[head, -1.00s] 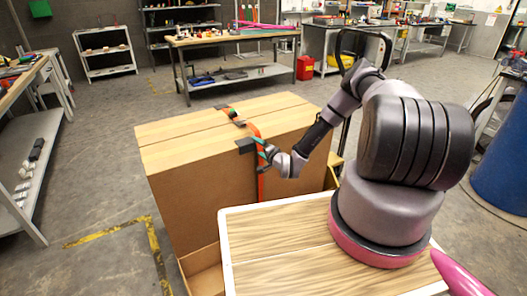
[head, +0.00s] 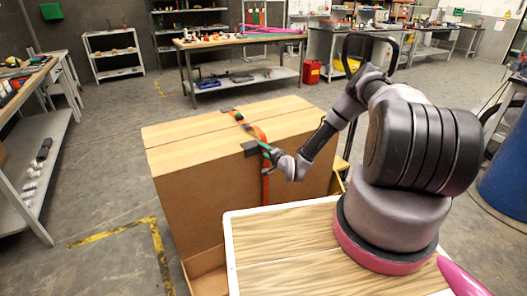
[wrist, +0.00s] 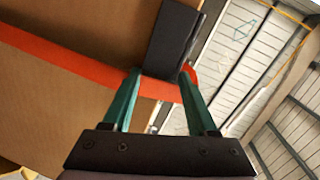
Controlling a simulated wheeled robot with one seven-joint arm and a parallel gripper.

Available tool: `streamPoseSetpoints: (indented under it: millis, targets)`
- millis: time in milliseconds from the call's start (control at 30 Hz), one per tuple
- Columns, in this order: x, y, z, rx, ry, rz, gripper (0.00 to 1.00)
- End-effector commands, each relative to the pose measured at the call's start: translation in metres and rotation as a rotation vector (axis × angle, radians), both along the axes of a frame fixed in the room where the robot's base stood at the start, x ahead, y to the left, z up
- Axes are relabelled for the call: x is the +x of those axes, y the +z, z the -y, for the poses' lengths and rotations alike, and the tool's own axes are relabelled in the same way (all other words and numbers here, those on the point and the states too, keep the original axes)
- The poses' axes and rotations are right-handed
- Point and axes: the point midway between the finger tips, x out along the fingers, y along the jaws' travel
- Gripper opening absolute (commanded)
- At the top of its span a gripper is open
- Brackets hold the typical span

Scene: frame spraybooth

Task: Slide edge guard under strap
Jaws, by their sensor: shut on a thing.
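The black edge guard (head: 250,149) sits at the top front edge of the big cardboard box (head: 205,195), just left of the orange strap (head: 264,187). The strap runs over the box top and down its front, and bows up near the edge. My gripper (head: 265,150) is at that edge, by the strap. In the wrist view, the green fingers of my gripper (wrist: 161,74) cross in front of the strap (wrist: 60,54). They are shut on the near end of the edge guard (wrist: 172,38). How far that end lies under the strap is unclear.
Black pieces (head: 227,109) lie along the strap on the box top. A wood-topped, white-rimmed surface (head: 280,250) is in front of the box, below my arm. A shelf (head: 38,180) stands at left and a workbench (head: 240,41) behind. The floor left of the box is clear.

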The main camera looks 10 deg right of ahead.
Motion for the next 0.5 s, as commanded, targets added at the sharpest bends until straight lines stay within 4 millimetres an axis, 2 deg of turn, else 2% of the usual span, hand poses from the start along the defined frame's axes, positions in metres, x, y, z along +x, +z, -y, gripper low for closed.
streamPoseSetpoints:
  millis: [500]
  targets:
    - [0.009,0.001,0.022,-0.001,-0.005,0.004,0.25]
